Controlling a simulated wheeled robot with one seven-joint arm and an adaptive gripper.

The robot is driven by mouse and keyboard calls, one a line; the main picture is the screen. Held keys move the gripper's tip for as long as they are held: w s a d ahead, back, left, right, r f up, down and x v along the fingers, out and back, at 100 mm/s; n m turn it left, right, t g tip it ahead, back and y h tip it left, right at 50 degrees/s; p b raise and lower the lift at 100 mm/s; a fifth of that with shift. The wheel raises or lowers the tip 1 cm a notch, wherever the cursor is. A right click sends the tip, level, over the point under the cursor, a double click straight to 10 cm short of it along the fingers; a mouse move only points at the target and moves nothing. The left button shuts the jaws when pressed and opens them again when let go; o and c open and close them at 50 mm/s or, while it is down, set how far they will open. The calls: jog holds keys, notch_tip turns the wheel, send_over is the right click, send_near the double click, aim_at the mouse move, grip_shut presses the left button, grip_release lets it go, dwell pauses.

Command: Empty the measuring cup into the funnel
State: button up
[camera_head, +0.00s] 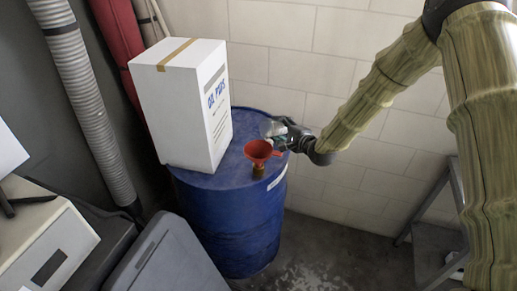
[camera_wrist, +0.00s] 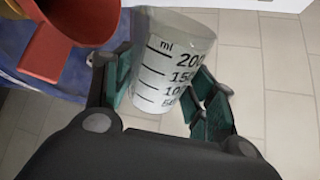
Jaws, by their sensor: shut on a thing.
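The measuring cup (camera_wrist: 165,62) is clear with black ml marks and sits between the two fingers of my gripper (camera_wrist: 165,95), which is shut on it. In the head view the cup (camera_head: 271,127) shows small and pale above the barrel's right side, held by my gripper (camera_head: 283,136). The red funnel (camera_head: 259,151) stands on the barrel top in a small brownish neck or bottle, just left of and in front of my gripper. In the wrist view the funnel (camera_wrist: 45,45) is at the upper left, apart from the cup. I cannot tell what is in the cup.
The blue barrel (camera_head: 228,215) carries a tall white box (camera_head: 185,103) behind and left of the funnel. A grey ribbed hose (camera_head: 80,90) and a grey lidded bin (camera_head: 165,258) are at left. A metal step frame (camera_head: 425,215) stands at right, by the tiled wall (camera_head: 290,45).

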aim_at(286, 132)
jog(key=shift+w+d+f+m, duration=0.1)
jog(key=shift+d+f+m, duration=0.05)
jog(key=shift+f+m, duration=0.4)
jog(key=shift+r+m, duration=0.1)
jog(key=shift+m, duration=0.15)
jog(key=shift+r+m+g+y, duration=0.3)
jog(key=shift+m+y, duration=0.1)
jog(key=shift+m, duration=0.2)
jog(key=shift+f+m+b, duration=0.5)
jog(key=shift+f+b, duration=0.15)
jog(key=shift+b, duration=0.35)
jog(key=shift+d+r+m+g+y+b, duration=0.1)
jog(key=shift+r+m+g+y+b, duration=0.1)
jog(key=shift+m+g+y+b, duration=0.35)
jog(key=m+b, duration=0.1)
jog(key=b, duration=0.1)
jog(key=d+f+b, duration=0.1)
jog(key=b, duration=0.1)
jog(key=shift+w+m+y, duration=0.25)
jog(key=shift+w+m, duration=0.1)
jog(key=b, duration=0.2)
jog(key=m+b, duration=0.1)
jog(key=b, duration=0.1)
jog(key=shift+w+d+f, duration=0.25)
jog(key=shift+d+f, duration=0.05)
jog(key=shift+f, duration=0.1)
jog(key=shift+w+d+y+b, duration=0.1)
jog(key=shift+y+b, duration=0.2)
jog(key=shift+b, duration=0.45)
